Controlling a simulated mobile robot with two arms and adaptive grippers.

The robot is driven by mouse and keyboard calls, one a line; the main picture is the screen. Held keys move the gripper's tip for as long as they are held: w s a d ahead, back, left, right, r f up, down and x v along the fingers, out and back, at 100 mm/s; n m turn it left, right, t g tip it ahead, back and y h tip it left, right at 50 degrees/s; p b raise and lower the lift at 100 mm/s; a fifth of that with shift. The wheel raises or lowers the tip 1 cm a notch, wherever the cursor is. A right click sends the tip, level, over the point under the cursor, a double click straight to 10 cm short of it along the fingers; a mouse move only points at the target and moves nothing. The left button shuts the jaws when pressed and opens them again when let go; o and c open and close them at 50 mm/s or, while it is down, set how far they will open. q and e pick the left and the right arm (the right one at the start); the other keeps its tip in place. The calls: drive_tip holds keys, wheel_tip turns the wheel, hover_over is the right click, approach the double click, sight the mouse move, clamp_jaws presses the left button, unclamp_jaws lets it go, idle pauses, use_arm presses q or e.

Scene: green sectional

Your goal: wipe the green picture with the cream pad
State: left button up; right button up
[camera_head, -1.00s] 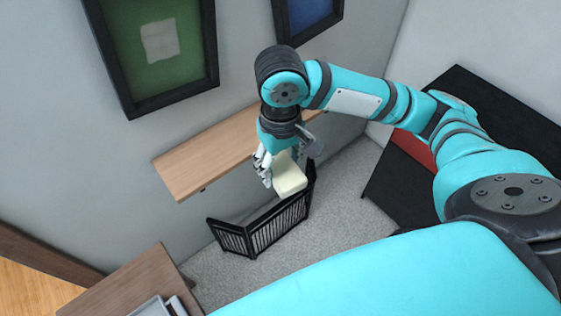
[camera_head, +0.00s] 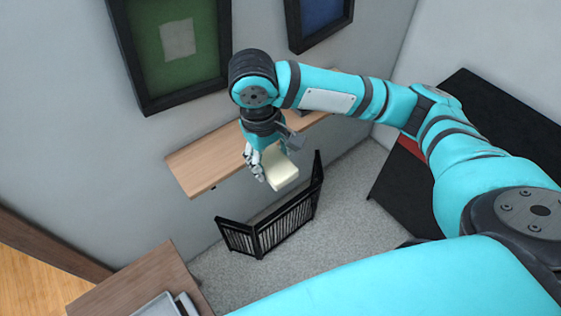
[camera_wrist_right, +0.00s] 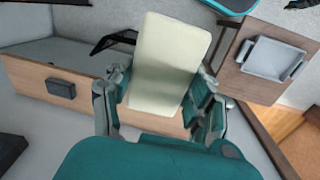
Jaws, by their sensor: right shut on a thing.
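The green picture (camera_head: 178,52) hangs on the wall at the upper left in a black frame, with a pale square at its middle. My right gripper (camera_head: 262,168) is below and to the right of the picture, apart from it, in front of the wooden shelf. It is shut on the cream pad (camera_head: 281,169), which points down. In the right wrist view the pad (camera_wrist_right: 168,62) sits between the two fingers of the gripper (camera_wrist_right: 160,105). My left gripper is not in view.
A wooden wall shelf (camera_head: 203,160) runs under the pictures, with a small dark object on it. A blue picture (camera_head: 318,14) hangs to the right. A black folding gate (camera_head: 275,225) stands on the carpet. A brown table with a grey tray (camera_head: 160,306) is at the lower left. A black furniture piece (camera_head: 490,125) is at right.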

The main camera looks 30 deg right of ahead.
drive_tip(key=w+a+r+n+t+h, duration=0.1)
drive_tip(key=w+a+n+t+h, duration=0.2)
drive_tip(key=w, duration=0.5)
drive_tip(key=n+t+y+p, duration=0.2)
drive_tip(key=n+t+y, duration=0.6)
drive_tip(key=n+t, duration=0.7)
approach(191, 32)
drive_tip(key=shift+n+g, duration=0.3)
drive_tip(key=shift+n, duration=0.1)
drive_tip(key=shift+b+x, duration=0.6)
drive_tip(key=shift+x, duration=1.7)
drive_tip(key=shift+w+r, duration=0.25)
drive_tip(key=shift+x, duration=0.9)
drive_tip(key=shift+a, duration=0.1)
